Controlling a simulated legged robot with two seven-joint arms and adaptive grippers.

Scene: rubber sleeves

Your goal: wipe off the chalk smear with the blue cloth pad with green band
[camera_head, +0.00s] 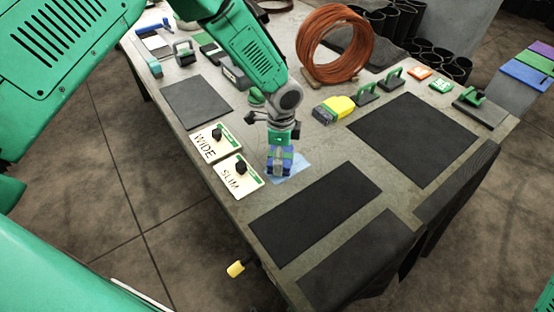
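The chalk smear (296,166) is a pale blue patch on the grey table, by the inner corner of a long dark mat. My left gripper (280,164) comes down from the upper left and is over the smear's left part. It appears shut on a small blue pad with a green band (278,170), which is low at the table. I cannot tell whether the pad touches the surface. The gripper and pad hide part of the smear. My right gripper is not in view.
WIDE (209,142) and SLIM (237,175) plates with black knobs lie left of the gripper. Dark mats (316,211) cover the near right. The table's left edge runs close by.

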